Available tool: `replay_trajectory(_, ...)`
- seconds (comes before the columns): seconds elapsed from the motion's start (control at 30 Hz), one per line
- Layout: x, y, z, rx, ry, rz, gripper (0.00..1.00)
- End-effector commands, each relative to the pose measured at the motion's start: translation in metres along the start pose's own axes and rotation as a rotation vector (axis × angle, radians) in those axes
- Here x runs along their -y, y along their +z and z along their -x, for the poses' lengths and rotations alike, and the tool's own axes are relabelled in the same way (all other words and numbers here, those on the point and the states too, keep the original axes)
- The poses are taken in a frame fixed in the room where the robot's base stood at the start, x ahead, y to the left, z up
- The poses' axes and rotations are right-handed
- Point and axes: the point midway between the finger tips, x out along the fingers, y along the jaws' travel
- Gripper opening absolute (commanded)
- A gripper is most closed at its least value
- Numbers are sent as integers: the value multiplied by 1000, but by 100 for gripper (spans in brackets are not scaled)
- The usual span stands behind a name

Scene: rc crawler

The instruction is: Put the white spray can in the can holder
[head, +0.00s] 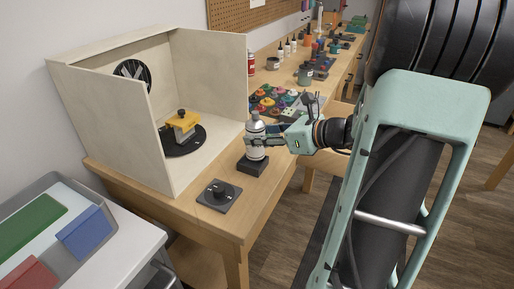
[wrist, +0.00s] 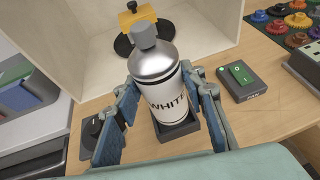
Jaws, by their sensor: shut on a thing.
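The white spray can (head: 256,143), with a grey cap and a silver shoulder, stands at the front of the wooden bench. It also shows in the wrist view (wrist: 167,95), where its label reads "WHIT". My gripper (head: 258,142) is shut around the can's body, with one finger on each side in the wrist view (wrist: 160,100). The can's base is at the black square can holder (head: 252,167) and appears to be inside its rim. The holder also shows below the can in the wrist view (wrist: 180,134). Whether the can rests on the holder's floor is hidden.
A pale open-fronted booth (head: 208,85) stands behind left, with a yellow part (head: 184,124) on a black turntable (head: 184,143). A black knob box (head: 218,195) sits at the bench's front edge. A green-switch box (wrist: 239,77) and colourful gears (head: 275,100) lie to the right.

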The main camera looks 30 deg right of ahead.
Motion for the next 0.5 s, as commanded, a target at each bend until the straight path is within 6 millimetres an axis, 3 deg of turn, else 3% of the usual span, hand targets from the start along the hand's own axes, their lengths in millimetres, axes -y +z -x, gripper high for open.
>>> replay_trajectory(0.3, -1, -32, -22, 1, 0, -3, 9)
replay_trajectory(0.5, -2, -33, -23, 1, 0, 1, 9)
